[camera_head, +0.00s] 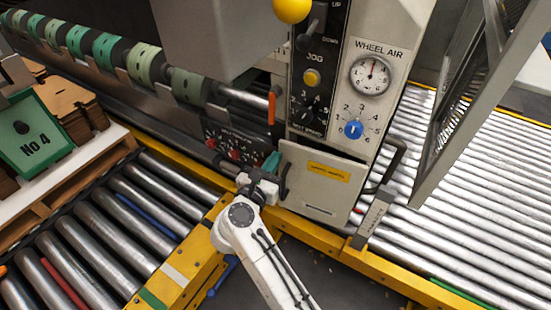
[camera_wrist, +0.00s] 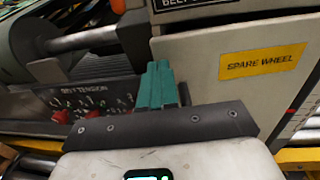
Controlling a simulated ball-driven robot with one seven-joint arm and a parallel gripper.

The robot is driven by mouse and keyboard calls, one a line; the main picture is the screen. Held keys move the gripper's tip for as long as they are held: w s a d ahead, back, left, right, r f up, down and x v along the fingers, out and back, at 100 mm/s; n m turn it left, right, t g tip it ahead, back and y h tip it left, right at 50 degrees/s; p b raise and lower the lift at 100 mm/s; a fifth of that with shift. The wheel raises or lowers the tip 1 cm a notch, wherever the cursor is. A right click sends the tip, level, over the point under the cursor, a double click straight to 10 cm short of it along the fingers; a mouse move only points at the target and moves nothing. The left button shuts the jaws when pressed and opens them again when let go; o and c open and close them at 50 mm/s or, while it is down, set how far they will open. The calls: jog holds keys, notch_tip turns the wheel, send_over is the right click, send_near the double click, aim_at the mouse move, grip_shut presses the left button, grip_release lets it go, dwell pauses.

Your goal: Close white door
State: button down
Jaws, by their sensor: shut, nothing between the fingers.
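The white door (camera_head: 318,192) is an off-white panel with a yellow label at the front of the machine column, right of my gripper. A dark handle (camera_head: 285,182) is at its left side. The door also fills the right of the wrist view (camera_wrist: 198,68), where its label reads SPARE WHEEL. I cannot tell whether it is fully flush with the column. My gripper (camera_head: 272,161), with teal fingers, is shut and empty just left of the door's upper left edge. The fingers (camera_wrist: 157,84) stand together beside that edge in the wrist view; contact is unclear.
A control panel with red knobs (camera_head: 234,154) lies left of my gripper. A dark bent bar (camera_head: 394,165) is right of the door. Roller conveyors (camera_head: 135,215) with yellow rails lie on both sides. Dark floor (camera_head: 350,285) is open in front.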

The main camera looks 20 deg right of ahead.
aim_at(280, 149)
jog(key=shift+w+d, duration=0.4)
jog(key=shift+d, duration=0.05)
jog(key=shift+w+d+m+g+h+b, duration=0.4)
jog(key=shift+w+d+b, duration=0.7)
jog(key=shift+w, duration=0.15)
jog(key=shift+s, duration=0.1)
